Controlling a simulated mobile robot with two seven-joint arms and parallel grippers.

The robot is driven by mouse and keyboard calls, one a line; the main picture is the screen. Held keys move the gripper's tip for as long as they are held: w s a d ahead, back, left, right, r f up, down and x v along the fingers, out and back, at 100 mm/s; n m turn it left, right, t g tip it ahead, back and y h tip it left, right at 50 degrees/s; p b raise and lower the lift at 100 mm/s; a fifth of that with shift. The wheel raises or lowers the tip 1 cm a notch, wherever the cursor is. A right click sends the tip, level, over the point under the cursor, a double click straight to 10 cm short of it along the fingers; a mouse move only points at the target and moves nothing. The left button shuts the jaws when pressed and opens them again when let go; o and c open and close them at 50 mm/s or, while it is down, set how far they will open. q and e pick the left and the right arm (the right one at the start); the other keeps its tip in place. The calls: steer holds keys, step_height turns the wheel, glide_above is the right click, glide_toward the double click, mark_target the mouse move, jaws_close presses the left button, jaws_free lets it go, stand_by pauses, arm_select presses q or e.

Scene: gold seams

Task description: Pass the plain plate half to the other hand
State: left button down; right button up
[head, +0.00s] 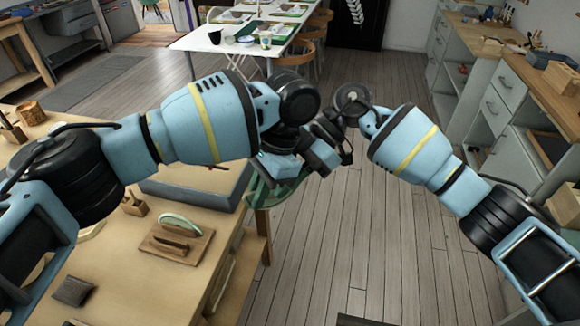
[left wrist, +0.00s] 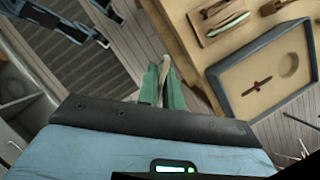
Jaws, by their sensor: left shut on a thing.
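My left gripper (left wrist: 161,92) shows in the left wrist view as two green fingers shut on a thin pale thing, which looks like the plain plate half (left wrist: 163,72) seen nearly edge-on. In the head view the left gripper (head: 268,188) hangs just beyond the workbench's right edge, mostly behind its own wrist; the held piece cannot be made out clearly there. My right gripper (head: 325,153) is close beside it at the centre, its wrist bent toward the left one. Its fingers are hidden, and whether it touches the plate half cannot be told.
The wooden workbench (head: 120,270) at left carries a grey tray (head: 222,200) and a wooden board (head: 165,248) with a pale crescent-shaped piece (head: 181,222). Open floor (head: 340,260) lies below the grippers. Drawers and shelves (head: 505,90) stand at right, a white table (head: 205,42) behind.

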jaws_close()
arm_select(q)
steer(key=c, duration=1.5)
jaws_free()
steer(key=shift+r, duration=0.1)
